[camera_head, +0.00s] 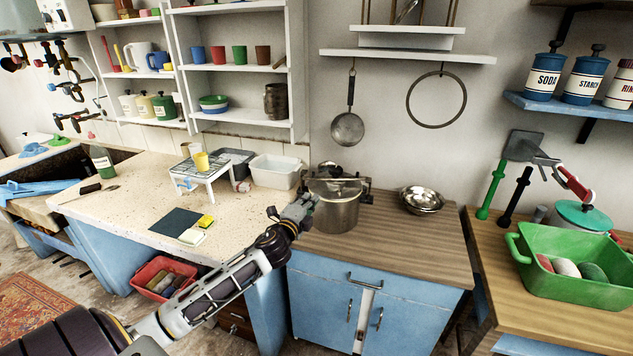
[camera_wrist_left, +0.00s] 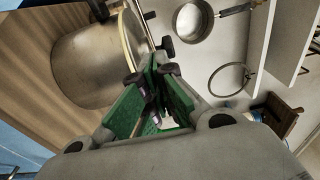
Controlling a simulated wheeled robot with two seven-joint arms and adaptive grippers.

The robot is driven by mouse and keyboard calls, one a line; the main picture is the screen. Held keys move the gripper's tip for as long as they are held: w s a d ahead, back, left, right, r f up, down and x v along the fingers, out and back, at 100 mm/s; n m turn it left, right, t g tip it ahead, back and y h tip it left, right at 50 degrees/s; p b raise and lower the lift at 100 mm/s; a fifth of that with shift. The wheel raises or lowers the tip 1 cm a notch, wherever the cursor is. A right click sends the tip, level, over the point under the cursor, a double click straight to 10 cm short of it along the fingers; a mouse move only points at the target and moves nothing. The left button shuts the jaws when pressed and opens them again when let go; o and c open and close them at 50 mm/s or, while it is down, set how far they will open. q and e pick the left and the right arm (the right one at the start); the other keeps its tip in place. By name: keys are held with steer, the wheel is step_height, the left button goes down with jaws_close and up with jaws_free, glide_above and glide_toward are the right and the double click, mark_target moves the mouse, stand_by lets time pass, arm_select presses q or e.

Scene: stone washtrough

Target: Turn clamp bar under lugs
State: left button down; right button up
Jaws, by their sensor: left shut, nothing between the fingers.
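A steel pot (camera_head: 337,213) with a lid stands upright on the wooden counter top. A thin clamp bar (camera_head: 340,180) crosses above the lid, with dark ends near the rim. How the bar sits against the lugs is too small to tell. My left gripper (camera_head: 306,199) is at the pot's left side, near the rim, shut and empty. In the left wrist view its green-padded fingers (camera_wrist_left: 158,88) are close together, in front of the pot (camera_wrist_left: 92,65) and the bar (camera_wrist_left: 142,25). I cannot tell whether they touch the bar. My right gripper is not in view.
A metal bowl (camera_head: 422,199) stands right of the pot. A white basin (camera_head: 275,171) and a small white rack (camera_head: 201,176) are to the left. The counter front (camera_head: 385,250) is clear.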

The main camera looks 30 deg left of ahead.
arm_select(q)
steer(key=shift+w+a+p, duration=0.1)
steer(key=shift+w+a, duration=0.15)
steer(key=shift+w, duration=1.35)
steer(key=shift+w+a+p, duration=0.1)
steer(key=shift+w+a, duration=0.15)
steer(key=shift+w, duration=1.3)
steer(key=shift+w+a+p, duration=0.1)
steer(key=shift+w+a, duration=0.15)
steer(key=shift+w, duration=1.35)
steer(key=shift+w+a, duration=0.6)
steer(key=shift+a, duration=0.2)
steer(key=shift+w+a, duration=0.6)
steer(key=shift+a, duration=0.2)
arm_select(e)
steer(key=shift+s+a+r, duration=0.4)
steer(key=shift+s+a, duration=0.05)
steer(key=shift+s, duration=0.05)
arm_select(q)
steer(key=shift+a+p, duration=0.25)
steer(key=shift+p, duration=0.05)
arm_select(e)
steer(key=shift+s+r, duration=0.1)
